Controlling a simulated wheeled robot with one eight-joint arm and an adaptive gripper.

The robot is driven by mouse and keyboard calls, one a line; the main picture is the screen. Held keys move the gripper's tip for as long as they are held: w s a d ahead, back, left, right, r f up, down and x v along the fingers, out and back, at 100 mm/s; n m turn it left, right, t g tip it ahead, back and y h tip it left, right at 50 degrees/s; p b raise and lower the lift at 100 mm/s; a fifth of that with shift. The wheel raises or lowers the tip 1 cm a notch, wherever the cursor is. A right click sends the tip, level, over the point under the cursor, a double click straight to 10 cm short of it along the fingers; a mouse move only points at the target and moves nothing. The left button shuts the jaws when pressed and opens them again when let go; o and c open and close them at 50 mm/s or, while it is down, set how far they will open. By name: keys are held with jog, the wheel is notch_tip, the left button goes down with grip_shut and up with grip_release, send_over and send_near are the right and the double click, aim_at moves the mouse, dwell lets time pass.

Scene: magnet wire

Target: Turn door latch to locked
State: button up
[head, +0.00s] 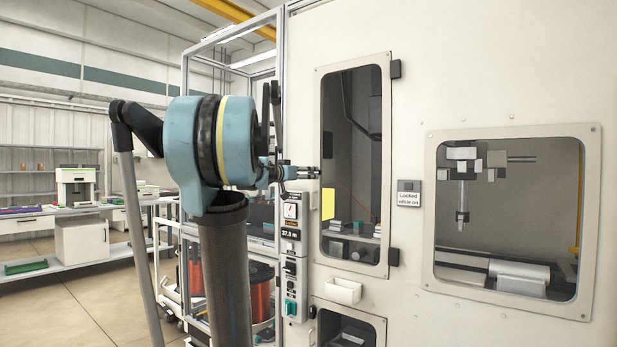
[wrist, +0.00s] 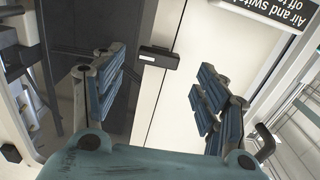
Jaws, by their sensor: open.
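The door (head: 350,265) is a tall, narrow, light-framed window panel on the cream machine, with black hinges on its right side. It looks closed. In the wrist view, a small black block with a pale mark, apparently the latch (wrist: 160,58), sits by the seam at the door's edge. My gripper (wrist: 160,88) is open, with one finger on each side of the latch and visible gaps to it; nothing is held. In the head view, my gripper (head: 308,172) is at the door's left edge and hides the latch there. I cannot tell the latch's exact angle.
A "Locked while on" sign (head: 409,198) is right of the door. A control column (head: 291,240) with a gauge and display stands below my gripper. A white bin (head: 343,291) juts out under the door. A metal frame (head: 184,120) rises at the left.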

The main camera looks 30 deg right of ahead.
jog(key=shift+x, duration=2.2)
jog(key=shift+c, duration=0.6)
jog(key=c, duration=0.9)
